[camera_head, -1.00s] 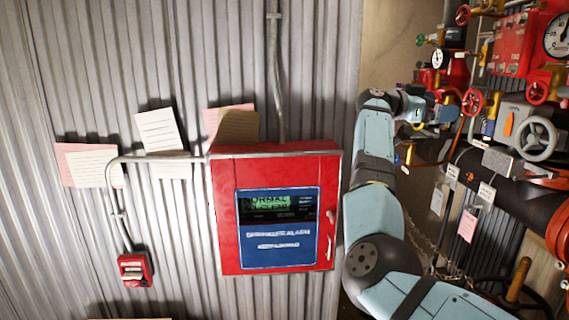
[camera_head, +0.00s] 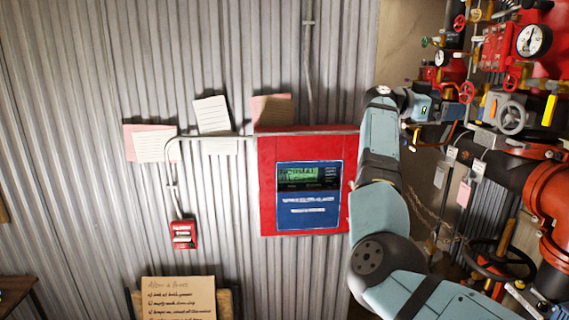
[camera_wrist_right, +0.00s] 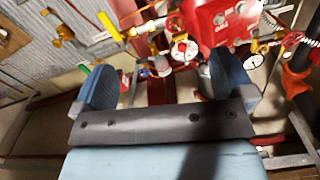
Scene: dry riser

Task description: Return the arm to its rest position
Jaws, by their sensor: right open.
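My right arm (camera_head: 378,210) rises from the lower right of the head view and bends at the top toward the pipework. Its gripper (camera_head: 438,107) is small there, in front of valves and pipes, and its fingertips are hard to make out. In the right wrist view the two blue fingers (camera_wrist_right: 165,82) stand wide apart with nothing held between them. Red equipment and valves lie beyond the fingers, and I cannot judge the distance. My left gripper is in neither view.
A red alarm panel (camera_head: 267,190) hangs on the corrugated wall, its right edge behind my arm. A small red call box (camera_head: 183,234) and a handwritten note (camera_head: 179,297) are lower left. Handwheels (camera_head: 511,117) and a thick red pipe (camera_head: 550,190) crowd the right.

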